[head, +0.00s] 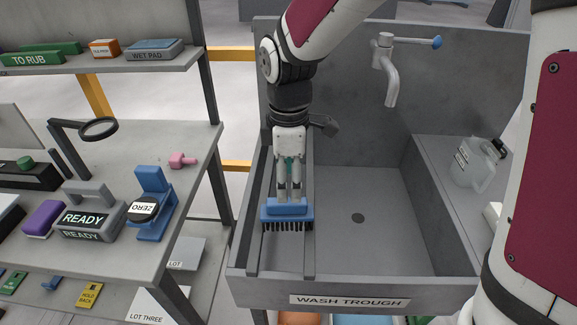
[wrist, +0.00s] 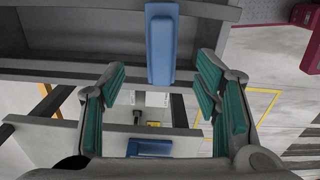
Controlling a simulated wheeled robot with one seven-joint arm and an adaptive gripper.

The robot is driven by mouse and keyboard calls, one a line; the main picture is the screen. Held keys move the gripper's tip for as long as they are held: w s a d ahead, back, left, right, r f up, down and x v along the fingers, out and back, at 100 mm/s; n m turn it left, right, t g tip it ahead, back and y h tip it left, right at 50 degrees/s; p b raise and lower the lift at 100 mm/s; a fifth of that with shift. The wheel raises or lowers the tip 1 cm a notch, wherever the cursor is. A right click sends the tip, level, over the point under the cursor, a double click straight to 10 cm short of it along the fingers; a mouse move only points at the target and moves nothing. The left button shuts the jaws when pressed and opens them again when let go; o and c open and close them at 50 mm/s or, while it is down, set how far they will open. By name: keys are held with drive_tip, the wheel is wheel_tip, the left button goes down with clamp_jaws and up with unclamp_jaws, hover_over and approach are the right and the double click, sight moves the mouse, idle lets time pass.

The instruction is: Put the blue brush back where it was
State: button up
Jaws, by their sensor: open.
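The blue brush (head: 287,209), with dark bristles hanging below its blue back, is at the left side of the wash trough (head: 350,302), over the narrow strip between the trough's left wall and a long rail. My gripper (head: 290,194) points down right at the brush's back in the head view. In the wrist view the brush (wrist: 161,45) lies at the top middle, ahead of my gripper (wrist: 161,76), whose green-padded fingers stand wide apart with clear gaps on both sides. I cannot tell whether the bristles touch the trough.
A tap (head: 388,70) rises at the trough's back wall. A clear jug (head: 472,163) stands on the right ledge. A bench at left holds a READY caddy (head: 90,215), a purple block (head: 45,218) and a blue ZERO stand (head: 152,205). The trough's middle floor is bare.

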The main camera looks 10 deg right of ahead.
drive_tip(key=shift+r, duration=1.3)
drive_tip(key=s+d+r+m+t, duration=0.2)
drive_tip(key=s+d+r+m, duration=0.2)
drive_tip(key=s+d+m, duration=0.2)
drive_tip(key=s+d+r+m+t, duration=0.2)
drive_tip(key=s+d+r+m, duration=0.3)
drive_tip(key=s+m, duration=0.5)
drive_tip(key=shift+s+d+r+m, duration=0.35)
drive_tip(key=shift+s+d, duration=0.8)
drive_tip(key=shift+s, duration=0.7)
drive_tip(key=shift+f, duration=0.1)
